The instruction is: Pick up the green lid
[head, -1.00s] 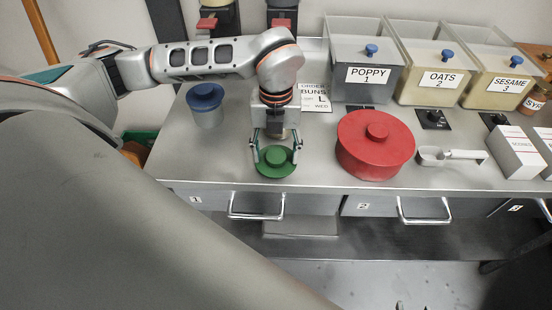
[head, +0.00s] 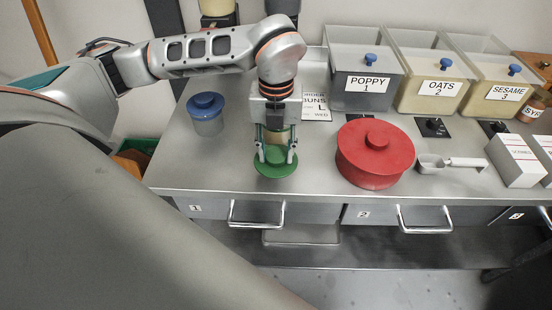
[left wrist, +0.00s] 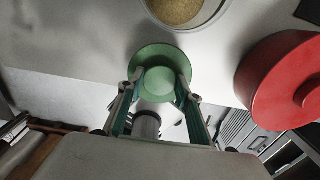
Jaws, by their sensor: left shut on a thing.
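The green lid (head: 276,172) is a round disc with a raised knob, near the counter's front edge in the head view. My left gripper (head: 276,156) points down over it and is shut on its knob. In the left wrist view the green lid (left wrist: 160,53) sits between the two fingers of my left gripper (left wrist: 160,82). I cannot tell for sure whether the lid's underside touches the counter. My right gripper is not in view.
An open jar of grain (left wrist: 186,10) stands just behind the lid. A blue-lidded jar (head: 207,122) stands left, a red lidded pot (head: 374,160) right. A scoop (head: 450,162), white boxes (head: 515,160) and labelled bins (head: 365,85) lie farther right. Drawer handles (head: 257,218) line the front.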

